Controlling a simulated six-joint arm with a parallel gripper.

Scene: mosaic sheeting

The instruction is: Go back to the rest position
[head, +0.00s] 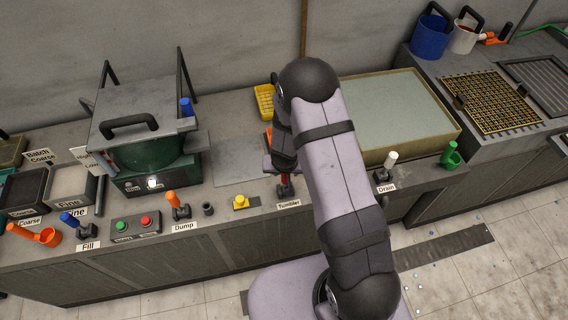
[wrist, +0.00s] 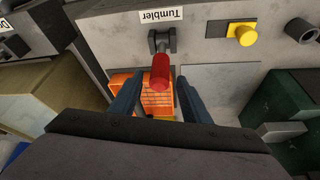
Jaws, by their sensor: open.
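My gripper (wrist: 160,82) is open in the wrist view, with its two dark blue fingers apart. The red handle of the Tumbler lever (wrist: 160,72) shows between the fingertips; I cannot tell whether either finger touches it. In the head view the Tumbler lever (head: 284,190) stands at the counter's front edge, above its label. My gripper (head: 283,163) is just above and behind it there, partly hidden by my arm.
A Drain lever (head: 390,160) and a shallow tray (head: 452,128) are right of my arm. A yellow button (head: 240,201), Dump lever (head: 173,200) and green machine (head: 150,155) are to the left. An orange object (wrist: 155,97) lies beyond the fingers.

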